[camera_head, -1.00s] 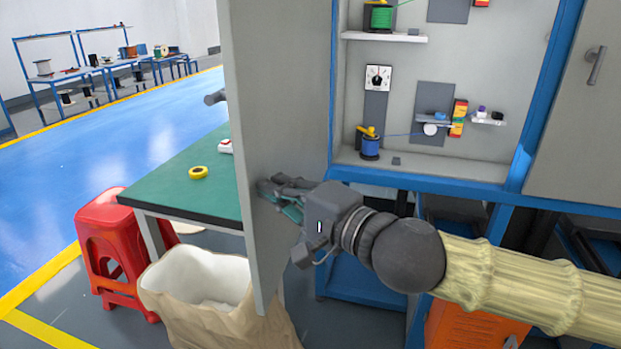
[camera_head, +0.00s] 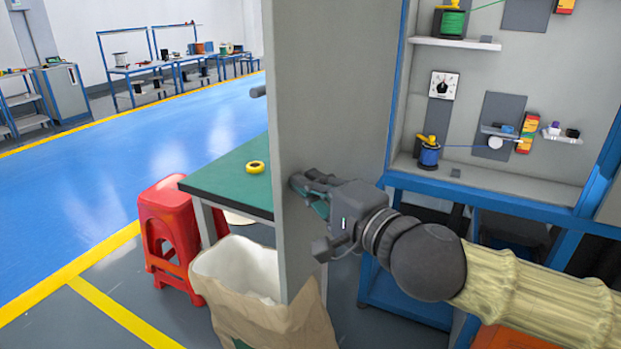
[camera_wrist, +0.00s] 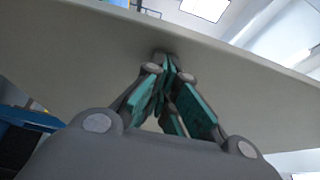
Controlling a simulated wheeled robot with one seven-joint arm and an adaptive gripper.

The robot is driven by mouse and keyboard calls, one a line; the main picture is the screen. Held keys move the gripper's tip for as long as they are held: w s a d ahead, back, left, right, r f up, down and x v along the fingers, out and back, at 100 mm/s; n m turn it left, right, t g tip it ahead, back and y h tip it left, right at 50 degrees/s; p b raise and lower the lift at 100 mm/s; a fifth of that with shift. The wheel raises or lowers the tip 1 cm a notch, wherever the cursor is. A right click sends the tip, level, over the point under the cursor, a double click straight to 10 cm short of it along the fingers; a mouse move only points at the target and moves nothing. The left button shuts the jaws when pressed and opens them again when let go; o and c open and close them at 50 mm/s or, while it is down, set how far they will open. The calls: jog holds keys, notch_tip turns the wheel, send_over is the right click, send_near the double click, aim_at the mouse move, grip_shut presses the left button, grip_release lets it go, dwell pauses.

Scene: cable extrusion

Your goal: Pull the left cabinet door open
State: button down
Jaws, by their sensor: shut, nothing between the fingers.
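The left cabinet door (camera_head: 335,90) stands swung wide open, its grey inner face toward the cabinet. Its dark handle (camera_head: 258,91) shows on the far side, beyond the door's outer edge. My gripper (camera_head: 303,186) is at the inner face near the free edge, low on the door. The fingertips look to be against the panel or very close to it. In the wrist view my gripper (camera_wrist: 165,65) has its teal-padded fingers together with nothing between them, and the door panel (camera_wrist: 60,50) fills the area ahead.
The open cabinet (camera_head: 460,110) holds spools and small parts on shelves. A green-topped table (camera_head: 225,180), a red stool (camera_head: 168,235) and a paper-lined bin (camera_head: 235,270) stand beyond and below the door. Blue floor (camera_head: 150,130) is clear at left.

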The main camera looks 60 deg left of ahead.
jog(key=shift+w, duration=0.1)
jog(key=s+d, duration=0.4)
jog(key=d, duration=0.6)
jog(key=shift+s+d+p, duration=0.2)
jog(key=shift+d+p, duration=0.1)
jog(key=shift+d, duration=0.1)
